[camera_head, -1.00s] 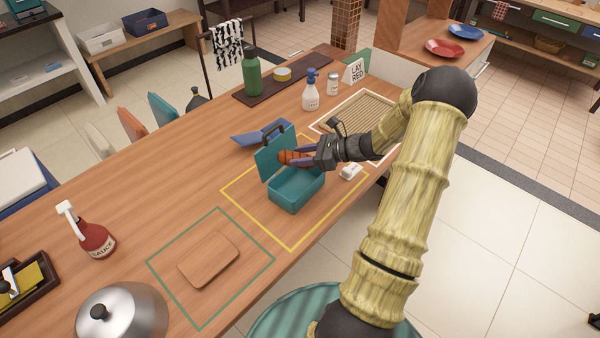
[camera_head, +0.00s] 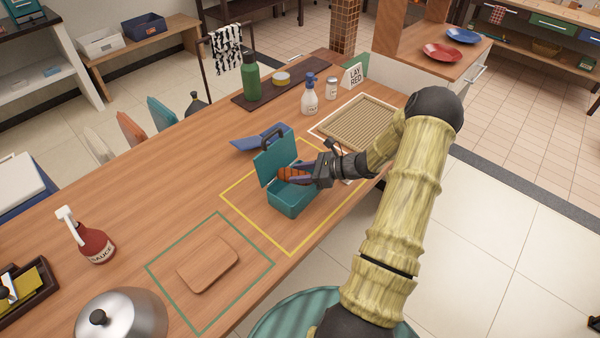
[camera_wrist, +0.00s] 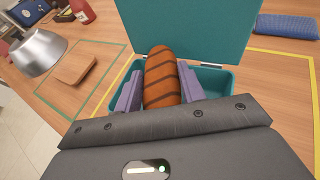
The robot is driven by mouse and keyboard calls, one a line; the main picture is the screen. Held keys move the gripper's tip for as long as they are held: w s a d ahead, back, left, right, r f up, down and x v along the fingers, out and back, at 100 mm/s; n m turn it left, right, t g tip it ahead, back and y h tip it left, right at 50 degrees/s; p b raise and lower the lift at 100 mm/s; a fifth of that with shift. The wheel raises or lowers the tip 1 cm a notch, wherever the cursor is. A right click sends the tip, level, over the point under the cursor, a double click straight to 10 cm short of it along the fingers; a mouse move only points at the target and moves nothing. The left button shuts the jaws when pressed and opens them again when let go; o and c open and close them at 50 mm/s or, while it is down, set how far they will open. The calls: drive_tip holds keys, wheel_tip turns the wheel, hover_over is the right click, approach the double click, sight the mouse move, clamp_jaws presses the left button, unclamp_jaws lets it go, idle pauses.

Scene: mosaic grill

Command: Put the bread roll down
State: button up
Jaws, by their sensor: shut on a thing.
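My gripper (camera_head: 299,177) is shut on the bread roll (camera_head: 288,174), which is orange-brown with dark stripes. In the wrist view the bread roll (camera_wrist: 162,80) sits between the two purple fingers. The roll is over the opening of a teal lunch box (camera_head: 290,202), whose lid (camera_head: 275,158) stands open at the back. In the wrist view the box (camera_wrist: 216,80) shows on both sides of the fingers. I cannot tell whether the roll touches the box floor. The box stands inside a yellow outline on the wooden table.
A wooden board (camera_head: 208,263) lies in a green outline to the left. A blue object (camera_head: 261,138) lies behind the box.

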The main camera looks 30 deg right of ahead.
drive_tip(key=shift+f, duration=0.5)
drive_tip(key=o, duration=1)
drive_tip(key=shift+c, duration=0.2)
drive_tip(key=shift+r, duration=0.25)
drive_tip(key=b+v, duration=0.1)
drive_tip(key=v, duration=1.1)
drive_tip(key=shift+r, duration=0.25)
